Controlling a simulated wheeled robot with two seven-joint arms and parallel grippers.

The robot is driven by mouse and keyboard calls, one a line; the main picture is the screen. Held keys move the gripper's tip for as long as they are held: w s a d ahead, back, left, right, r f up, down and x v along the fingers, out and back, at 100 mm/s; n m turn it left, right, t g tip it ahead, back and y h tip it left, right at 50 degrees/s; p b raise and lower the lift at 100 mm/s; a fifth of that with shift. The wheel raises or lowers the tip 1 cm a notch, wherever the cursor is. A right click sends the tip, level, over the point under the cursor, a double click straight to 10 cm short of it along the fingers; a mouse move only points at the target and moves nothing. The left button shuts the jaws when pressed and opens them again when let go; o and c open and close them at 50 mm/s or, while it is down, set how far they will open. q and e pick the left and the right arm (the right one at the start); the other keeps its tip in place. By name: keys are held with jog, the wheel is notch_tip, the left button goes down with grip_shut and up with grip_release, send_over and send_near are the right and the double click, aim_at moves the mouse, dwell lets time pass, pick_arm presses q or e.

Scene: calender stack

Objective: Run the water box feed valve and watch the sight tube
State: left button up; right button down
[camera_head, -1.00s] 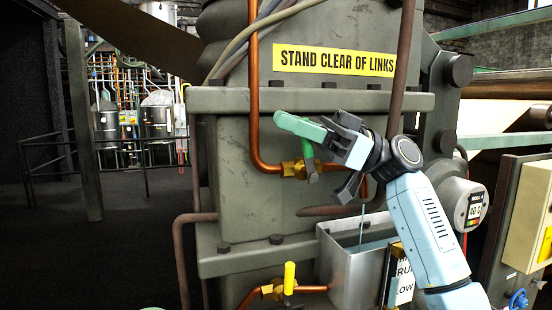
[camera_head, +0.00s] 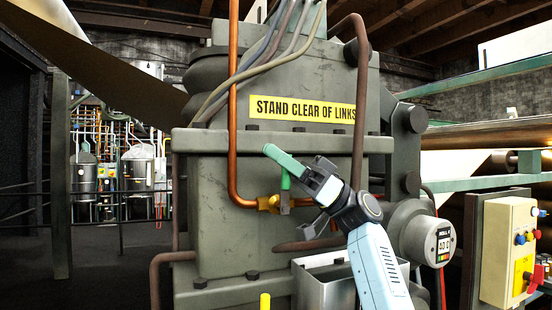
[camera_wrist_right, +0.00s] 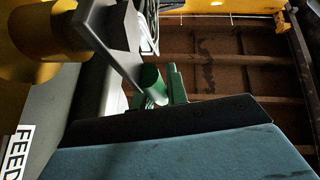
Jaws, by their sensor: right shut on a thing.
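The feed valve is a brass body (camera_head: 275,203) on a copper pipe, with a green lever (camera_head: 285,178) rising from it. My right gripper (camera_head: 301,174) is shut on the green handle, right of and above the valve body. The green handle (camera_wrist_right: 153,84) also shows in the right wrist view, close against a dark finger. A brass part (camera_wrist_right: 40,45) and a FEED label (camera_wrist_right: 16,154) are beside it. The open grey metal water box (camera_head: 322,290) stands below, partly hidden by my arm. I cannot make out a sight tube. My left gripper is not in view.
A grey machine housing with a STAND CLEAR OF LINKS sign (camera_head: 303,108) stands behind. A yellow handle (camera_head: 265,302) shows at the bottom edge. A round gauge (camera_head: 438,245) and a button box (camera_head: 510,250) are at right. Dark floor is open at left.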

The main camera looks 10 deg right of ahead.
jog(key=c, duration=1.4)
grip_release()
jog(key=shift+d, duration=0.1)
jog(key=shift+d+f, duration=0.2)
jog(key=d+b, duration=0.2)
jog(key=d, duration=1)
jog(key=shift+d+f, duration=0.1)
jog(key=shift+d, duration=0.2)
jog(key=shift+c, duration=0.3)
